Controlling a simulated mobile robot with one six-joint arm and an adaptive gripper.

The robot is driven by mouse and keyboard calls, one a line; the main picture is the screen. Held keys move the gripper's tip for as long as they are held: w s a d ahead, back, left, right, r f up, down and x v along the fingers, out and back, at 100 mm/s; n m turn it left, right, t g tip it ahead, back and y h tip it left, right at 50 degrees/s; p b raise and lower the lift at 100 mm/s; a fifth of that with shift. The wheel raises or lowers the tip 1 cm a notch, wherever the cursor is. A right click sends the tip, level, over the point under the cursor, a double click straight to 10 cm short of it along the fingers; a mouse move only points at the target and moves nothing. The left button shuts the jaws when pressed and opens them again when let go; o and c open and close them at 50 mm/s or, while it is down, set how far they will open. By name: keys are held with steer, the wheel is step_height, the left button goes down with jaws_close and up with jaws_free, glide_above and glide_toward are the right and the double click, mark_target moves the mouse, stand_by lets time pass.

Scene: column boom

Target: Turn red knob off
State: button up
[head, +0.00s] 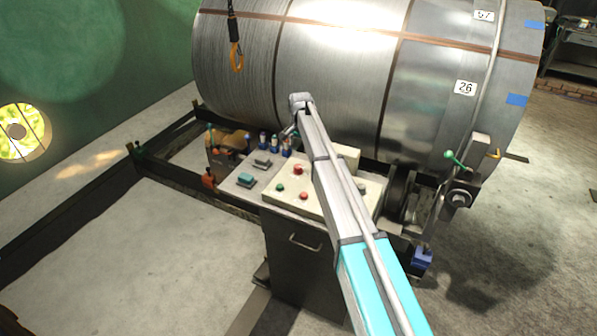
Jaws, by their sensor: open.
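A control desk (292,206) with a pale sloped top stands in front of a big steel coil. A red knob (298,170) sits at the back of its panel, and a second, smaller red knob (304,196) sits nearer the front edge. A green knob (280,187) is to the left of the front red one. I cannot tell from here how either red knob is turned. My arm reaches up over the right part of the desk and hides some of the panel. My gripper (286,135) is small at its far end, behind the knobs, open and apart from them.
The steel coil (335,70) fills the back. An orange hook (236,55) hangs at its left. Several small levers (274,142) stand at the desk's back edge. A teal switch (246,179) is on its left part. Open floor (130,255) lies to the left.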

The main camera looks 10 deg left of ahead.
mark_target(298, 166)
steer(key=shift+w+a+f+b, duration=0.1)
steer(key=shift+a+f+b, duration=0.05)
steer(key=shift+f+b, duration=5.3)
steer(key=shift+f, duration=0.2)
